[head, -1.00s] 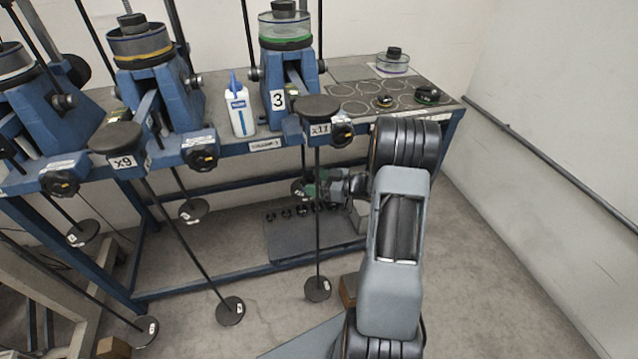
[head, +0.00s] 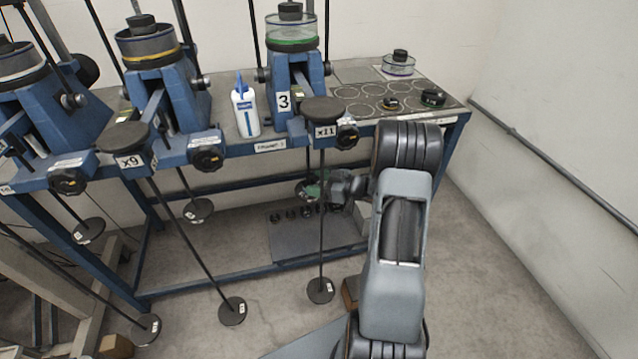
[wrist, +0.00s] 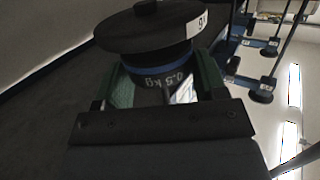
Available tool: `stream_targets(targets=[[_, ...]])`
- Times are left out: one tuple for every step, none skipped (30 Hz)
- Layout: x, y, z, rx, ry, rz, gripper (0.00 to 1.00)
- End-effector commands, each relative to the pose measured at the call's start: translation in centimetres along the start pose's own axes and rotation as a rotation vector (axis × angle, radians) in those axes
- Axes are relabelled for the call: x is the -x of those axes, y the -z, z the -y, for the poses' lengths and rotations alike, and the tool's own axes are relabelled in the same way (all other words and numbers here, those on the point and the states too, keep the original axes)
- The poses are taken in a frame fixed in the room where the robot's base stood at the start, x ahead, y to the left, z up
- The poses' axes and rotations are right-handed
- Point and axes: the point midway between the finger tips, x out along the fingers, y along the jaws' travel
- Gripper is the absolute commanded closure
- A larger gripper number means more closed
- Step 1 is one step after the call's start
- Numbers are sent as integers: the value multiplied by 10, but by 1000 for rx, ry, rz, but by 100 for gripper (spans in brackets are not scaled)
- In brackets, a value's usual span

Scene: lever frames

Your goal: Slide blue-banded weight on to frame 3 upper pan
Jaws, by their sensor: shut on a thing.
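The blue-banded weight (wrist: 158,77) is dark and marked 0.5 kg, with the lettering upside down in the wrist view. My gripper (wrist: 163,88) is shut on it, one green finger on each side. A black disc with a white tag (wrist: 140,32), seemingly the frame 3 upper pan, lies against the weight's far end in this inverted view. I cannot tell whether they touch fully. In the head view my gripper (head: 320,187) is at this upper pan (head: 303,190), below the x11 lever end of frame 3 (head: 284,102). The weight is hardly visible there.
Frame 3's lower pan (head: 320,290) hangs below on the black rod. A blue bench rail and a grey shelf (head: 285,243) with several dark weights lie behind. A white bottle (head: 245,108) stands on the bench. Open floor lies to the right.

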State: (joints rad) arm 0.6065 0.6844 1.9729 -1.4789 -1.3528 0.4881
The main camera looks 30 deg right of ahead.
Motion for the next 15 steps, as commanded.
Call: stream_targets(targets=[[-1,1,0,1,0,-2,66],[-2,1,-1,1,0,-2,66],[-2,1,-1,1,0,-2,66],[-3,2,-1,1,0,-2,66],[-4,2,-1,1,0,-2,66],[-5,2,-1,2,0,-2,66],[-5,2,-1,1,0,-2,66],[-6,2,-2,2,0,-2,66],[-7,2,-2,2,0,-2,66],[-7,2,-2,2,0,-2,66],[-8,2,-2,2,0,-2,66],[-9,3,-2,2,0,-2,66],[-9,3,-2,2,0,-2,66],[-10,3,-2,2,0,-2,66],[-10,3,-2,2,0,-2,66]])
